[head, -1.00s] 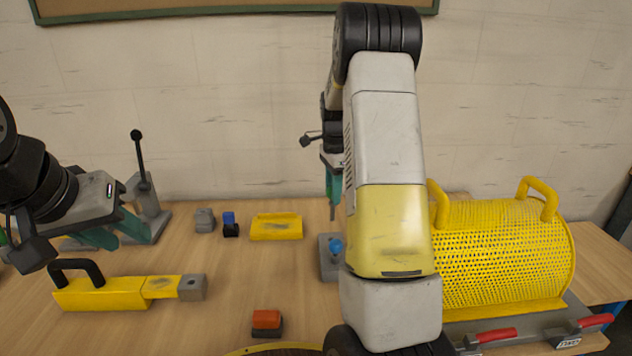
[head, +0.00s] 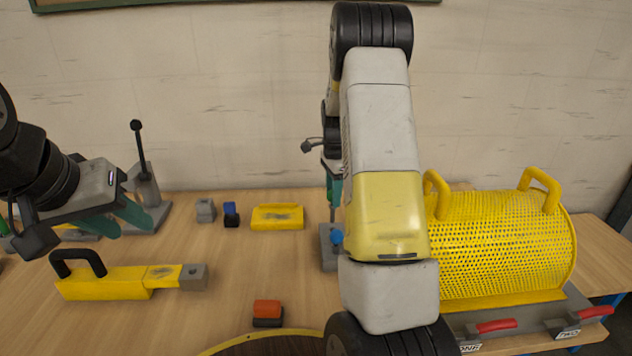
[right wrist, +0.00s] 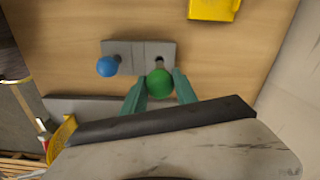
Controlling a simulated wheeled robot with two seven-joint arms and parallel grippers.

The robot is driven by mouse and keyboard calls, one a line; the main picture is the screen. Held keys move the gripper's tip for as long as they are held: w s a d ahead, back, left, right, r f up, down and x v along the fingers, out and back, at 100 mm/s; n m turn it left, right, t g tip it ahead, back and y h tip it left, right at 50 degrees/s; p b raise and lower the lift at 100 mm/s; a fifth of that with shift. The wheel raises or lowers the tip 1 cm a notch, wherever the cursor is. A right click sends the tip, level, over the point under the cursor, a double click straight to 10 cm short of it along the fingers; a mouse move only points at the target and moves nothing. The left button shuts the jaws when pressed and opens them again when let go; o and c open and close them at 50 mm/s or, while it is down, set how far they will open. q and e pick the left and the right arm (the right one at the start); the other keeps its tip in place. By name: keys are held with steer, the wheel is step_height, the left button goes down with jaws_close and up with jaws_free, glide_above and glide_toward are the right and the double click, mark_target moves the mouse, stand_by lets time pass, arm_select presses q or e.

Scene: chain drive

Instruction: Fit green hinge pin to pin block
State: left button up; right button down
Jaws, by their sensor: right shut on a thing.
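The pin block (right wrist: 122,60) is a grey plate on the table with a blue-headed pin (right wrist: 107,67) at one end and a dark hole at the other. The block (head: 326,257) is partly behind my right arm in the head view. My right gripper (right wrist: 159,88) is shut on the green hinge pin (right wrist: 159,83), whose round head shows between the teal fingers near the hole end. My left gripper (head: 128,220) is open and empty above the table at the left.
A yellow perforated drum guard (head: 500,250) stands right of my right arm. A yellow handled tool (head: 105,282), an orange-topped block (head: 267,310), a blue-topped piece (head: 230,212) and a yellow block (head: 277,217) lie on the table. The table between them is clear.

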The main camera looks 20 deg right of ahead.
mark_target(333, 212)
steer(key=shift+f, duration=0.8)
steer(key=shift+f, duration=2.55)
stand_by(0.6)
steer(key=c, duration=0.9)
jaws_free()
steer(key=shift+r, duration=0.1)
step_height(333, 212, up, 8)
steer(key=shift+f, duration=0.2)
